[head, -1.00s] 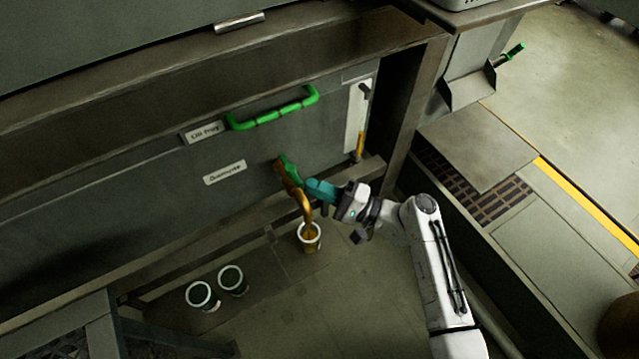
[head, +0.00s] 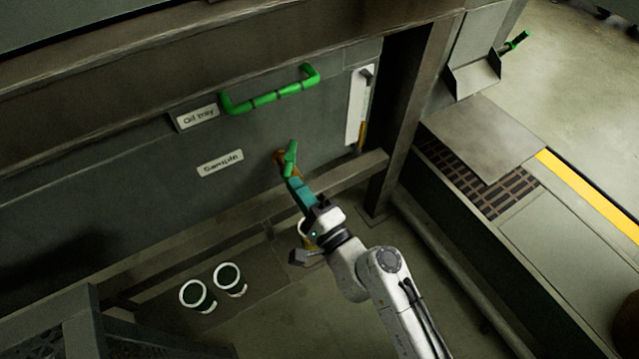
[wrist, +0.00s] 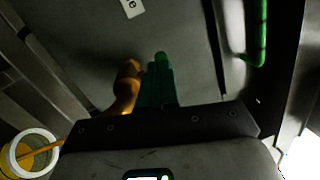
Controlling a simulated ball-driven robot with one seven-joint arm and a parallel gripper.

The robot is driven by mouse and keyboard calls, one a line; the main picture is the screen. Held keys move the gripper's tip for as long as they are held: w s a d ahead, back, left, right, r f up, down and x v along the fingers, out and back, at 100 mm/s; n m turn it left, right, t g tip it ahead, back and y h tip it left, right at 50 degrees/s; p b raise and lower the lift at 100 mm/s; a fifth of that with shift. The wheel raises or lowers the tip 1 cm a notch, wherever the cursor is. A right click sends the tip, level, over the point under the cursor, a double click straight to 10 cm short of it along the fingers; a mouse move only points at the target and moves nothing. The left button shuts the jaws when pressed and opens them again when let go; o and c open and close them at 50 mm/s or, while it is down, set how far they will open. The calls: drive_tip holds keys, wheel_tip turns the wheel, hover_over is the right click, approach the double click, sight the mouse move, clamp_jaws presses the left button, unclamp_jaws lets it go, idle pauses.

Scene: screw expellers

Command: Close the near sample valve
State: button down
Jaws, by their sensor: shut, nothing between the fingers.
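The lever stands nearly upright in the head view. My gripper (head: 295,185) has teal fingers, shut and empty, with their tips at the lever's lower end. In the wrist view the fingers (wrist: 158,80) cover most of the lever, leaving a green end (wrist: 161,57). The brass spout (wrist: 127,85) is beside them. A yellow stream (wrist: 80,132) runs toward a white cup (wrist: 35,152), which holds yellow liquid. My wrist mostly hides the cup (head: 303,228) in the head view.
A green tray handle (head: 270,100) is above the valve, beside the Oil tray sign (head: 197,118). Two white cups (head: 198,296) (head: 230,280) stand at lower left. A ledge (head: 345,172) runs below the panel, and a post (head: 405,110) is at right.

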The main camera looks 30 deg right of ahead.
drive_tip(key=w+a+m+h, duration=0.3)
drive_tip(key=a+h, duration=0.2)
drive_tip(key=shift+w, duration=0.4)
drive_tip(key=shift+w+r, duration=0.1)
idle(0.8)
